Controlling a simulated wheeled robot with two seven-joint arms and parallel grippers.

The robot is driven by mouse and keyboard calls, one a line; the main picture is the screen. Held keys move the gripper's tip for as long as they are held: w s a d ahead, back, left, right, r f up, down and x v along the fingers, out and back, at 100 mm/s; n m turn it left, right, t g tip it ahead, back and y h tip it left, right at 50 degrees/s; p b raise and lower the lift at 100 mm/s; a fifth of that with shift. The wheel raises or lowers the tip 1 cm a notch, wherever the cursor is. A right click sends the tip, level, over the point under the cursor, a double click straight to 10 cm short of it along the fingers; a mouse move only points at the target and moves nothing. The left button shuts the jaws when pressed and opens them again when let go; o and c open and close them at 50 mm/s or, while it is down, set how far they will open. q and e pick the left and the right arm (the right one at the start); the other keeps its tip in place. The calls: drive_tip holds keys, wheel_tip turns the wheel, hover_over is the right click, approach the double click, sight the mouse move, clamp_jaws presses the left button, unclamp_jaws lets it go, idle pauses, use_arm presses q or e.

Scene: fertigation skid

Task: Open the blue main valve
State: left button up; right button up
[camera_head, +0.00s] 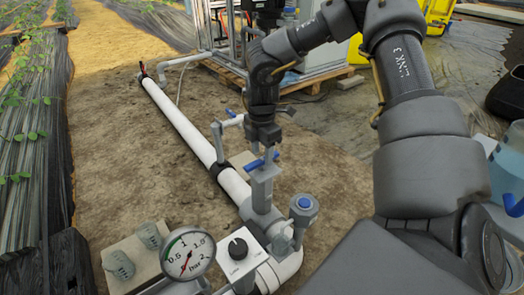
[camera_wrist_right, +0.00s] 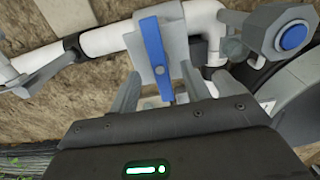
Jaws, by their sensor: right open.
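The blue main valve's lever (camera_head: 257,163) sits on top of a grey valve body (camera_head: 262,190) on the white pipe. The lever lies crosswise to the pipe. In the right wrist view the blue lever (camera_wrist_right: 153,48) points toward my gripper. My right gripper (camera_head: 264,148) is open, pointing down over the valve. In the wrist view its two grey fingers (camera_wrist_right: 160,88) stand on either side of the lever's near end, with visible gaps. Whether they touch it lower down is hidden by the gripper body. My left gripper is not in view.
A grey fitting with a blue cap (camera_head: 305,203) stands close right of the valve. A pressure gauge (camera_head: 187,254) and a white box with a black knob (camera_head: 239,255) are in front. A smaller blue-handled valve (camera_head: 231,113) is behind. Bare soil lies left of the pipe.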

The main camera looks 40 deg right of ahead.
sight(262, 159)
drive_tip(key=shift+f+b, duration=1.6)
drive_tip(key=shift+f, duration=0.45)
drive_tip(key=shift+c, duration=0.5)
drive_tip(key=c, duration=0.9)
drive_tip(key=o, duration=1)
drive_tip(key=shift+s, duration=0.1)
